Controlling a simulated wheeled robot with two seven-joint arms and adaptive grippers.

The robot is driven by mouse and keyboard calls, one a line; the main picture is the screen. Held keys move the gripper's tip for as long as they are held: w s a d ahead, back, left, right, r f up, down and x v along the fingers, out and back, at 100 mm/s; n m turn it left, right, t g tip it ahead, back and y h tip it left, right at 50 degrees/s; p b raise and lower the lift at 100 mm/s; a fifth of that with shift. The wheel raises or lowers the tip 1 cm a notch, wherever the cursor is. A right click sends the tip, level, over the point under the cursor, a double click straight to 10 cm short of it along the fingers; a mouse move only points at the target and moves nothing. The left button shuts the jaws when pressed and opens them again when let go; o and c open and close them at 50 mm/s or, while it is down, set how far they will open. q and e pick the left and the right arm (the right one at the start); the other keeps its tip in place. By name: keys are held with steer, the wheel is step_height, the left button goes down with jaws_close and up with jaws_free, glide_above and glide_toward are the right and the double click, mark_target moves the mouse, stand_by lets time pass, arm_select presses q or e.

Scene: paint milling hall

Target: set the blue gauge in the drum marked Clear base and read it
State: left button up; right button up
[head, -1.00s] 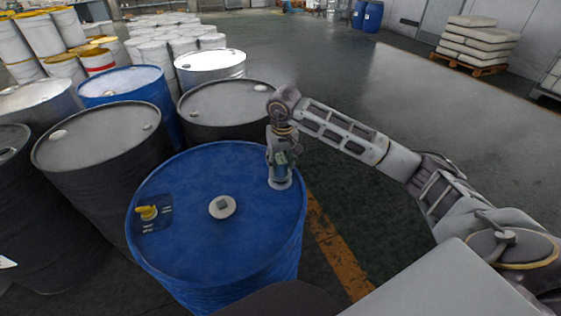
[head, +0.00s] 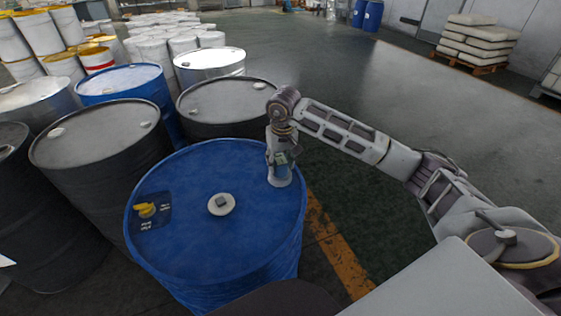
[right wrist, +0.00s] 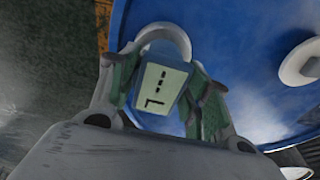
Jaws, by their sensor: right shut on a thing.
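The blue drum (head: 220,260) stands in front of me. A yellow piece (head: 146,210) lies on its dark label at the left, whose small print I cannot read. My right gripper (head: 281,160) points down over a pale round fitting (head: 279,182) near the drum's right rim. In the right wrist view its greenish fingers (right wrist: 162,90) are shut on the blue gauge (right wrist: 150,102). The gauge's pale display (right wrist: 160,85) shows dark dashes and an L-like mark. The pale ring (right wrist: 165,38) is behind the gauge; how deep the gauge sits is hidden. My left gripper is out of view.
A pale cap (head: 221,204) sits mid-lid on the blue drum. Black drums (head: 105,148) and another blue drum (head: 120,80) crowd the left and back. Open floor (head: 400,110) lies to the right, with stacked sacks (head: 475,42) on a pallet further off.

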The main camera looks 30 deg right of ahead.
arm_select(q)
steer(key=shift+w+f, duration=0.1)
arm_select(e)
steer(key=o, duration=1.3)
